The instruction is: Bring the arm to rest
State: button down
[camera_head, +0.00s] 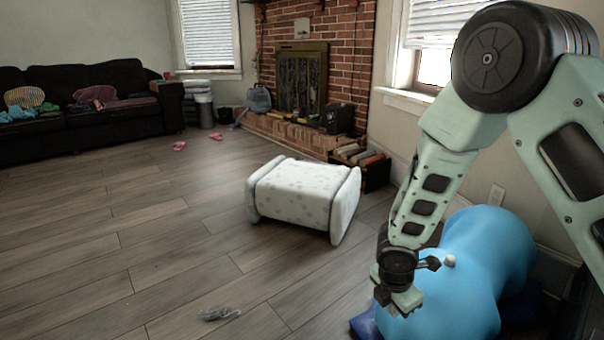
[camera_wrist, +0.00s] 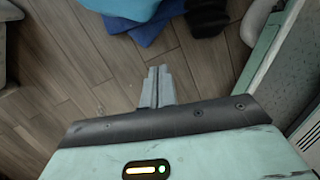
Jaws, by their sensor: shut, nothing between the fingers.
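My gripper (camera_head: 399,302) hangs at the lower right in the head view, pointing down, in front of a large light blue rounded object (camera_head: 470,270). In the wrist view my gripper's fingers (camera_wrist: 157,75) are together, with nothing between them, above the wooden floor. My arm is bent, with its elbow high at the upper right of the head view. I cannot tell whether the gripper touches the blue object.
A white spotted stool (camera_head: 305,195) stands mid-floor. A small grey item (camera_head: 218,313) lies on the floor (camera_head: 110,250). A box of books (camera_head: 362,168) stands by the brick fireplace (camera_head: 310,90). A dark sofa (camera_head: 80,110) is at the left. Open floor lies left of the stool.

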jog(key=s+a+r+m+y, duration=0.1)
jog(key=s+a+r+m, duration=0.3)
jog(key=r, duration=0.3)
jog(key=s+a+r+m, duration=0.3)
jog(key=s+r+m, duration=0.1)
jog(key=s+r, duration=0.3)
jog(key=s+a+r+m+g+y, duration=0.1)
jog(key=s+r+m, duration=0.25)
jog(key=s, duration=0.35)
jog(key=s+a+r+m+g+y, duration=0.1)
jog(key=s+r+m, duration=0.25)
jog(key=s, duration=0.45)
notch_tip(320, 180, up, 36)
jog(key=p, duration=3.6)
jog(key=shift+w, duration=0.45)
